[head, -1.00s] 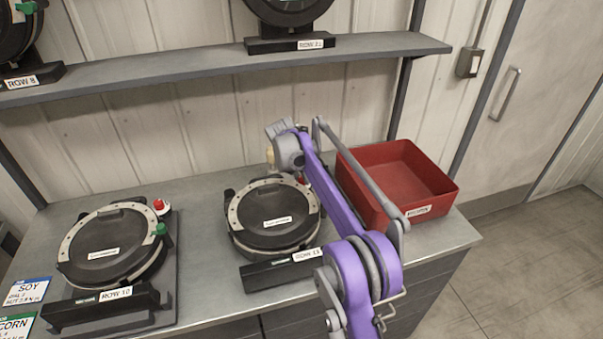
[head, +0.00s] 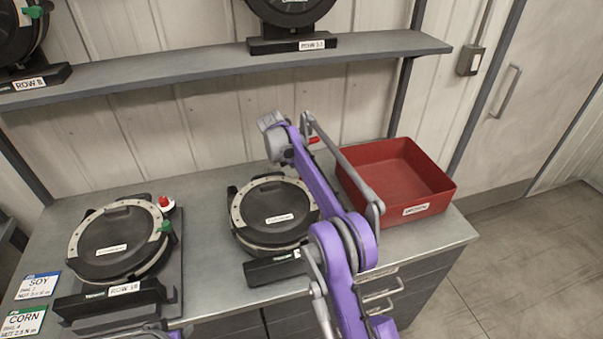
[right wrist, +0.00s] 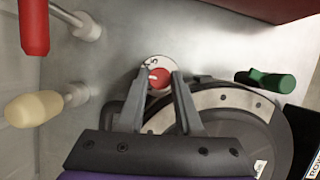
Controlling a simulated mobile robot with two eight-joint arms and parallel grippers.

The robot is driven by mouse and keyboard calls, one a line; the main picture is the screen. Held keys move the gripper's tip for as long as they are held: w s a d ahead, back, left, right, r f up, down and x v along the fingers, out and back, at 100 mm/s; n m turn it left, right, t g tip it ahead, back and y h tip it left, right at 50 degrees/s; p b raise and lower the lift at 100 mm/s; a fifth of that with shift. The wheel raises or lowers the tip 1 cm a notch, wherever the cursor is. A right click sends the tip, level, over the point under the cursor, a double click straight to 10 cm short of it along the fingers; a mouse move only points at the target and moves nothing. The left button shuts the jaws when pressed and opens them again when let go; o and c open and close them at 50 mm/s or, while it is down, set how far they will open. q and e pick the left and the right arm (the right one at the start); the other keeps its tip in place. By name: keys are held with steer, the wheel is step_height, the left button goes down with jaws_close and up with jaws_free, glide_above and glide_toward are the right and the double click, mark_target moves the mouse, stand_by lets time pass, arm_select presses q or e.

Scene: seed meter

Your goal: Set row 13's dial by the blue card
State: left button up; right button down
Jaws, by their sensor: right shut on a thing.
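Row 13's meter, a black round unit with a pale ring (head: 270,217), stands mid-bench in the head view, its label mostly behind my right arm. In the right wrist view its pale ring (right wrist: 226,98) and green handle (right wrist: 265,80) show. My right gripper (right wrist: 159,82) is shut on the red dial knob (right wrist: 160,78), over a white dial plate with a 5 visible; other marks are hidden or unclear. In the head view my arm hides this dial. The blue-topped SOY card (head: 38,286) lies front left; its small print seems to read dial 2.
A green-topped CORN card (head: 22,322) lies by the SOY card. Another meter (head: 112,240) with a red knob stands left. A red bin (head: 400,180) sits at right. Red-handled (right wrist: 33,25) and cream-handled (right wrist: 32,108) tools stick out near the knob. A shelf (head: 220,70) runs above.

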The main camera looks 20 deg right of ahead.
stand_by(0.3)
steer(key=c, duration=0.6)
jaws_free()
steer(key=shift+o, duration=0.2)
